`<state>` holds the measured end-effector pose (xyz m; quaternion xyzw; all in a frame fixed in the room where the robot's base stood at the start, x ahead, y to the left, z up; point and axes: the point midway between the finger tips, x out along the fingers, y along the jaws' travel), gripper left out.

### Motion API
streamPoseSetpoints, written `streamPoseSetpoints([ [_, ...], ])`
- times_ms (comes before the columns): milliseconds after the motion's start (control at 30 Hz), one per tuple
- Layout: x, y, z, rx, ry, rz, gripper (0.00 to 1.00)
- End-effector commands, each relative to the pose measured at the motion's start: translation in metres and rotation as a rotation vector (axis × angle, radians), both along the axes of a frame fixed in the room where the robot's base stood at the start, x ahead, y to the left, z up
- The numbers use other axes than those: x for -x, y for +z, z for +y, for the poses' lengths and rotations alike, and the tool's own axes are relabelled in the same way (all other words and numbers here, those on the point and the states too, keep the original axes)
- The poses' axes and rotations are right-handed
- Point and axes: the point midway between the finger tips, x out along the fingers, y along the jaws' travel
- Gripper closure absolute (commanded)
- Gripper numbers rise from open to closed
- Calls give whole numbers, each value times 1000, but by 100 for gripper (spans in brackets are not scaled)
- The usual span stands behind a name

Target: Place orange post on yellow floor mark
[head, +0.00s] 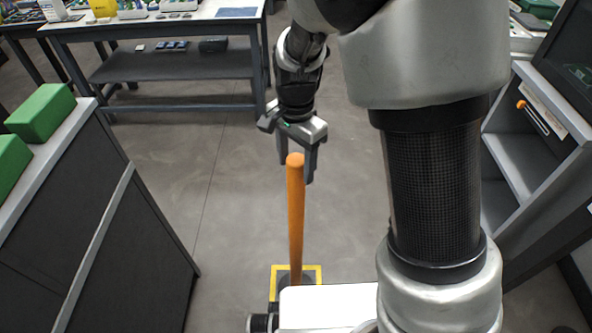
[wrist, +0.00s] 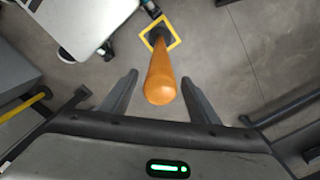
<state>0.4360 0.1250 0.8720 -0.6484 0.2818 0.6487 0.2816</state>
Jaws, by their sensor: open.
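The orange post (head: 296,215) stands upright on the floor, its dark base inside the yellow floor mark (head: 319,268), a square outline. In the head view my white body hides part of the mark. In the wrist view the post (wrist: 160,80) is seen from above, with its base within the yellow square (wrist: 175,43). My gripper (head: 298,172) is open near the top of the post. In the wrist view the fingers of my gripper (wrist: 160,82) lie to either side of the post top, with clear gaps.
A dark cabinet with green boxes (head: 40,115) stands at left. A workbench (head: 150,25) with a lower shelf is at the back. A shelf unit (head: 510,150) stands at right. The grey floor between them is clear.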

Motion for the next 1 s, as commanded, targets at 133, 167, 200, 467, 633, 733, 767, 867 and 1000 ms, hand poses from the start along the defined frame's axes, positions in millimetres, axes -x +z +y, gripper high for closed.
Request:
streamPoseSetpoints([
  [133,-1,37,1,-3,1,-4,44],
  [167,-1,43,1,-1,1,-4,44],
  [200,-1,50,0,-1,1,-4,44],
  [467,0,74,0,-1,0,-2,44],
  [633,1,81,-3,-8,10,-8,44],
  [733,10,102,-15,-34,62,-42,44],
  [767,15,111,-20,-45,89,-58,44],
  [867,37,146,-44,-72,210,-137,44],
  [1000,81,187,-77,-50,417,-273,44],
])
